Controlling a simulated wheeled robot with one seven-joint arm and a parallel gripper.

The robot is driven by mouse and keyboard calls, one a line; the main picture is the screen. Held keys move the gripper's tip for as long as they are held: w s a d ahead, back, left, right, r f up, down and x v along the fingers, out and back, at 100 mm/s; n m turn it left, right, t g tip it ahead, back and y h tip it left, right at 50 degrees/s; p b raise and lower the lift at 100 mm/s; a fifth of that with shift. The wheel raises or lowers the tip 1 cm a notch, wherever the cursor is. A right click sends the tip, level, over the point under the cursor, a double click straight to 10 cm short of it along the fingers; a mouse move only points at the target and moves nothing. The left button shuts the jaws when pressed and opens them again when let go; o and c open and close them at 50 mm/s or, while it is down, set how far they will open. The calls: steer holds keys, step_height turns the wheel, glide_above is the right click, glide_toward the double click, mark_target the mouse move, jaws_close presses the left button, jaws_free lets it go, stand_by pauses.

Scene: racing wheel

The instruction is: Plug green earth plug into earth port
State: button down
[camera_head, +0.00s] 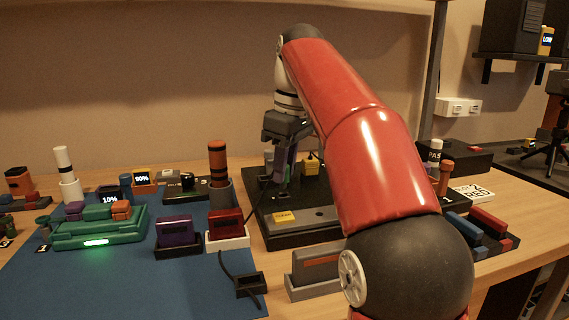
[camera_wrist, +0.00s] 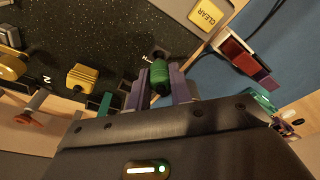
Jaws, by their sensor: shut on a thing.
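The green earth plug (camera_wrist: 159,77) is between the two purple-grey fingers of my gripper (camera_wrist: 162,86) in the wrist view, and the fingers are shut on it. A dark round socket (camera_wrist: 158,54) on the black speckled panel (camera_wrist: 105,40) lies just beyond the plug's tip. I cannot tell whether the plug touches it, nor read a label that marks it as the earth port. In the head view my gripper (camera_head: 282,160) points down over the black panel (camera_head: 262,222). The plug cannot be made out clearly there.
A yellow CLEAR button (camera_head: 283,217) sits on a grey strip at the panel's front. A yellow block (camera_wrist: 83,78) stands on the panel. A red block in a white holder (camera_head: 226,230) and a cup with an orange-banded cylinder (camera_head: 218,165) stand left of the panel.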

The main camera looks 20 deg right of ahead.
steer(key=shift+f+b, duration=1.05)
steer(key=shift+f, duration=0.3)
steer(key=c, duration=1.2)
jaws_free()
steer(key=shift+o, duration=0.2)
steer(key=shift+r, duration=0.15)
step_height(320, 180, up, 8)
steer(key=p, duration=0.4)
steer(key=shift+s+d+f, duration=0.2)
steer(key=shift+s+d, duration=0.2)
steer(key=shift+d, duration=0.05)
